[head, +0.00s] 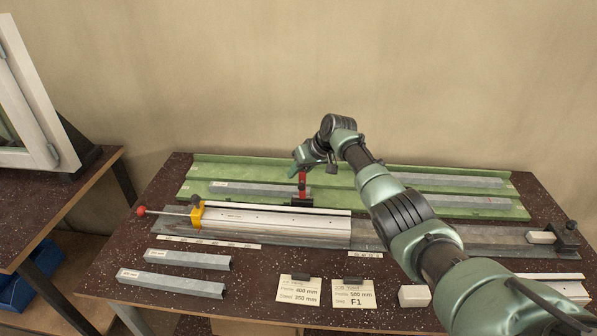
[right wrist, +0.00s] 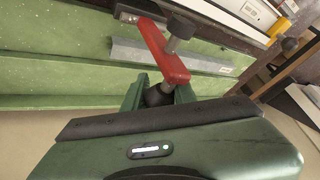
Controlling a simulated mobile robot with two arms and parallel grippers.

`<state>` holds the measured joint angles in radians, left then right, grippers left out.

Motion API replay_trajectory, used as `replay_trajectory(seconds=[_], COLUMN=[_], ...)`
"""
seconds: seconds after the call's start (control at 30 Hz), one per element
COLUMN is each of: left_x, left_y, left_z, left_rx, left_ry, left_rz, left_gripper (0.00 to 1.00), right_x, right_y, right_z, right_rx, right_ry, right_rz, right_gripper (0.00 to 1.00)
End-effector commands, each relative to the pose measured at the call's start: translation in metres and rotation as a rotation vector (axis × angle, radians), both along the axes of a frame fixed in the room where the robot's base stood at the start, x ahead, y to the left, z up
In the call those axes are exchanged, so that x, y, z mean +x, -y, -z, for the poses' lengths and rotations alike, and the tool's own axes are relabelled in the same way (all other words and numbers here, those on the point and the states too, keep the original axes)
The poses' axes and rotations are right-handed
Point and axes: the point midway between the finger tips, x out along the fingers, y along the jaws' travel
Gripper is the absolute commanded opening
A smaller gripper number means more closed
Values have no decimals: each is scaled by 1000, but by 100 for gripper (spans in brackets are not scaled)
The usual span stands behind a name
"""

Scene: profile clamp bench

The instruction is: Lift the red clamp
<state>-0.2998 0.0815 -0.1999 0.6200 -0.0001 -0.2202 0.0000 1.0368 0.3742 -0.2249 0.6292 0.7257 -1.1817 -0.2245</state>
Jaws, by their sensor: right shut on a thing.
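The red clamp (head: 302,184) stands upright at the middle of the bench, above a dark block (head: 301,201) at the back edge of the white profile. In the right wrist view its red lever (right wrist: 164,54) slants across the picture and a dark round end lies between my fingers. My right gripper (head: 298,171) is at the top of the clamp and shut on it; the fingers also show in the right wrist view (right wrist: 158,95). Whether the clamp is clear of its seat cannot be told. My left gripper is not in view.
The white profile (head: 270,222) lies along the bench with a yellow clamp (head: 197,214) at its left end. Green rails (head: 350,200) with steel bars run behind. Two cards (head: 300,290) and loose steel bars (head: 185,285) lie in front. My right arm covers the right-hand part.

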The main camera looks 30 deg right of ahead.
Motion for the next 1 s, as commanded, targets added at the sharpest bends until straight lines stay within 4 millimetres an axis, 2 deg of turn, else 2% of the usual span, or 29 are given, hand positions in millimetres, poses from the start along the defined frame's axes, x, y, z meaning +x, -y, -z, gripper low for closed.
replay_trajectory(seconds=[0.03,0.77,0.8,0.83,0.87,1.0], left_x=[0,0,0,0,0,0], left_y=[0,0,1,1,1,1], left_z=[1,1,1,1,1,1], left_rx=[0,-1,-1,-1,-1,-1], left_ry=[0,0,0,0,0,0], left_rz=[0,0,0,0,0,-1], left_gripper=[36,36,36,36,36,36], right_x=[-5,-6,-6,-6,-6,-4], right_y=[1,0,0,0,0,0], right_z=[9,12,12,12,11,8], right_rx=[-4,-4,-4,-4,-4,-2], right_ry=[-18,-26,-26,-26,-25,-18], right_rz=[-1,-3,-3,-3,-3,-2], right_gripper=[0,0,35,43,48,48])
